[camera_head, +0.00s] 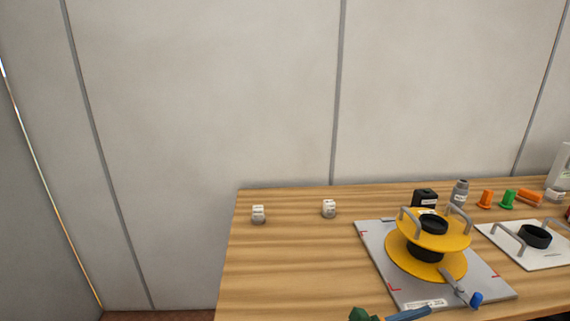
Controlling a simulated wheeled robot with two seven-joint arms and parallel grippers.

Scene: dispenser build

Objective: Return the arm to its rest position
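Neither of my grippers shows in the head view, and no part of my arms can be made out. The build stands on a grey plate (378,238) with red corner marks. It has a yellow lower disc (398,262), a black middle part (426,252) and a yellow upper plate (455,241) with grey handles. A black ring (433,224) sits on top. A grey lever with a blue end (476,299) lies at the plate's front right.
The wooden table (290,265) is clear at its left apart from two small white-topped pieces (258,214) (329,209). A white plate (550,259) with a black ring stands right. Orange and green pegs (508,199) stand behind. A blue item (408,314) is cut off at the bottom.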

